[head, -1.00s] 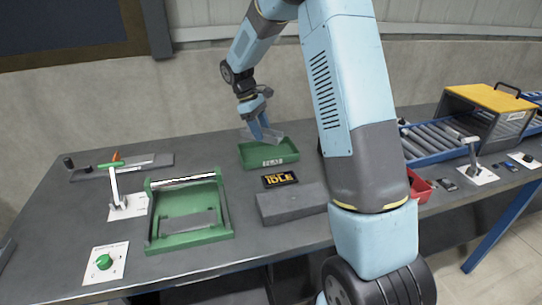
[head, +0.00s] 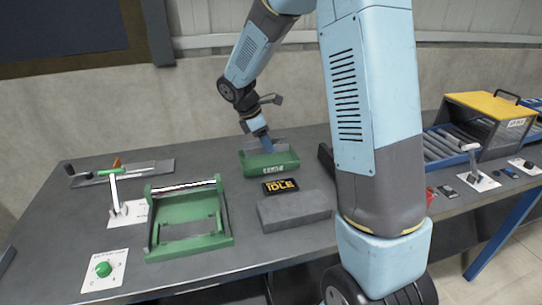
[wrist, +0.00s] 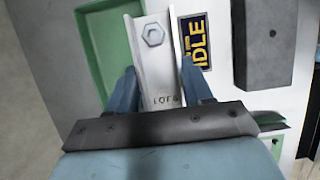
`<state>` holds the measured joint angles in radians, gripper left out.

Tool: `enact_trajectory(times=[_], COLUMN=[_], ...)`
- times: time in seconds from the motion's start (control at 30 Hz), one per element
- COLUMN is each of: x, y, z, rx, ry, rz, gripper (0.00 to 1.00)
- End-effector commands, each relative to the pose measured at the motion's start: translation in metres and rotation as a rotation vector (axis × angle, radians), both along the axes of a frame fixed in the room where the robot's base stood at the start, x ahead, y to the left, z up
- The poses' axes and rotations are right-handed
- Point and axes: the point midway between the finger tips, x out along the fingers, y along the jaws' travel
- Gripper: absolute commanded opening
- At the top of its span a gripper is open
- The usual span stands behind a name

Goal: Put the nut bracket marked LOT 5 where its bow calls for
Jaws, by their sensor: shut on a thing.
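My gripper (wrist: 160,84) is shut on the nut bracket (wrist: 153,75), a light grey channel with raised side walls. A hex nut shows on its face, and lettering near the jaws reads LOT with a last character too blurred to be sure of. Whether the bracket bows cannot be told. In the head view my gripper (head: 266,147) holds the bracket at the labelled green bin (head: 272,168), over its rear part; whether they touch is unclear. The bin (wrist: 95,45) also shows behind and left of the bracket in the wrist view.
A green fixture (head: 188,240), a green-handled lever (head: 118,200) and a knob panel (head: 104,269) are at left. A roller conveyor with a yellow-topped housing (head: 492,105) is at right.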

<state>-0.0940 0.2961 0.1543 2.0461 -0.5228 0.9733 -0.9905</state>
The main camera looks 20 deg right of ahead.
Motion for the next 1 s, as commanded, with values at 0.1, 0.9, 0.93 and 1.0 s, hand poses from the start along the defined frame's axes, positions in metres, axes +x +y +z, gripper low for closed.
enact_trajectory(times=[0.1, 0.9, 0.93, 1.0], x=[0.023, 0.081, 0.081, 0.081], y=[-0.009, -0.03, -0.03, -0.03], z=[-0.011, -0.091, -0.095, -0.102], rx=[0.0, -0.001, -0.002, -0.001], ry=[0.0, 0.002, 0.002, 0.0], rz=[-0.003, -0.002, -0.002, -0.003], gripper=[0.06, 0.06, 0.06, 0.06])
